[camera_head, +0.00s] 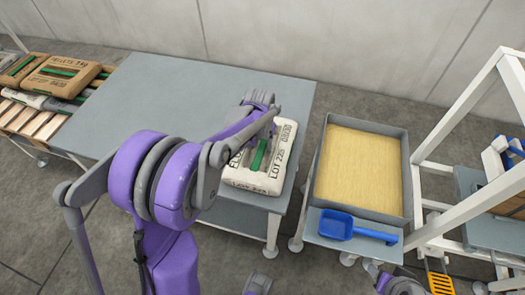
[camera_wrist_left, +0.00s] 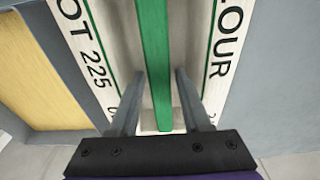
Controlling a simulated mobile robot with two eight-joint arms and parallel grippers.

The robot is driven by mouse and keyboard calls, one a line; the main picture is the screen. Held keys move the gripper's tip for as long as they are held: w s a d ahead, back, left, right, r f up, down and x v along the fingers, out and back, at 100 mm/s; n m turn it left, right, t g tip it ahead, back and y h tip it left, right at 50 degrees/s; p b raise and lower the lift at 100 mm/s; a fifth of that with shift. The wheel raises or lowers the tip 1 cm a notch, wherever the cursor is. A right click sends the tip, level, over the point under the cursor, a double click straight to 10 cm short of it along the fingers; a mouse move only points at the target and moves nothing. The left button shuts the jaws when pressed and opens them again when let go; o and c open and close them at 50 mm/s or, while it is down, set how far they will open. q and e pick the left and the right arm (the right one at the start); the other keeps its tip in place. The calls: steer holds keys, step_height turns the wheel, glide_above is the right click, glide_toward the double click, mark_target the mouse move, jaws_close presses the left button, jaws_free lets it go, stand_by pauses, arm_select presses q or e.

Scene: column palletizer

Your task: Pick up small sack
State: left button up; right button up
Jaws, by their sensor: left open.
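A white sack (camera_head: 273,176) with green stripes and black print, partly reading "LOT 225", lies flat on the grey table (camera_head: 165,100) near its right edge. A raised green strip (camera_wrist_left: 155,60) runs along the middle of its top. My left gripper (camera_wrist_left: 158,75) is open over the sack, with one finger on each side of the green strip. I cannot tell whether the fingers touch it. In the head view my left arm hides the sack's left part. My right gripper does not show clearly.
Brown sacks (camera_head: 60,75) lie on a wooden pallet (camera_head: 22,119) at the left. Right of the table stand a tray of yellow material (camera_head: 358,170) and a blue scoop (camera_head: 337,225). A white frame (camera_head: 462,115) rises farther right. The table's left and middle are clear.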

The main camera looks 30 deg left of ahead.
arm_select(q)
steer(key=shift+f, duration=0.7)
jaws_close()
steer(key=shift+r, duration=0.15)
stand_by(0.8)
